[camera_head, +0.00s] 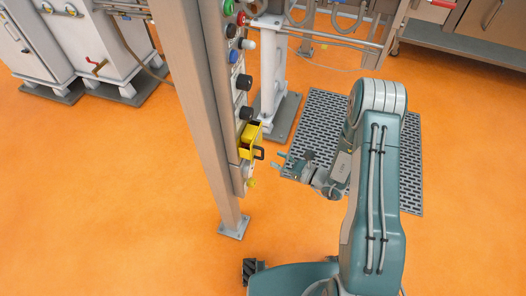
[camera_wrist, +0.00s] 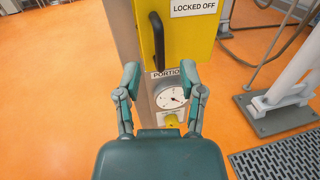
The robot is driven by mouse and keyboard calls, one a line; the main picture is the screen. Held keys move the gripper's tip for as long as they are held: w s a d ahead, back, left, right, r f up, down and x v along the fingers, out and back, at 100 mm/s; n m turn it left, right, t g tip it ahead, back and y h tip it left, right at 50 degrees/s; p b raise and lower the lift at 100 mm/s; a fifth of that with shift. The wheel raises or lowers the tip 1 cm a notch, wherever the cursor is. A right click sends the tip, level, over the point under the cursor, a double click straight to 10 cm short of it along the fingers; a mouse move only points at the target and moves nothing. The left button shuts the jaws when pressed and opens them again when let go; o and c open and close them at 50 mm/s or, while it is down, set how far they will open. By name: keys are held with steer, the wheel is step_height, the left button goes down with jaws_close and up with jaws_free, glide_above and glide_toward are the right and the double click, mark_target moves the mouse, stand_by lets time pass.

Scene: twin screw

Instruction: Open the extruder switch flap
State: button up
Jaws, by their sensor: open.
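The yellow flap (camera_head: 247,136) with a black handle (camera_head: 259,153) is on the narrow control panel on the upright post. In the wrist view the flap (camera_wrist: 203,36) fills the top centre, with its black handle (camera_wrist: 158,42) upright on its left part and a "LOCKED OFF" label at the upper right. I cannot tell how far the flap is swung. My gripper (camera_head: 283,163) is right of the panel in the head view, apart from the handle. In the wrist view my gripper (camera_wrist: 160,74) is open and empty, with its fingertips either side of the handle's lower end.
A round dial (camera_wrist: 170,94) sits below the flap. Knobs and buttons (camera_head: 244,82) line the panel above it. The grey post (camera_head: 205,110) stands left of the panel. A perforated floor grate (camera_head: 318,115) lies behind my arm. The orange floor is open at left.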

mark_target(263, 151)
steer(key=x, duration=0.6)
steer(key=shift+a, duration=0.1)
jaws_close()
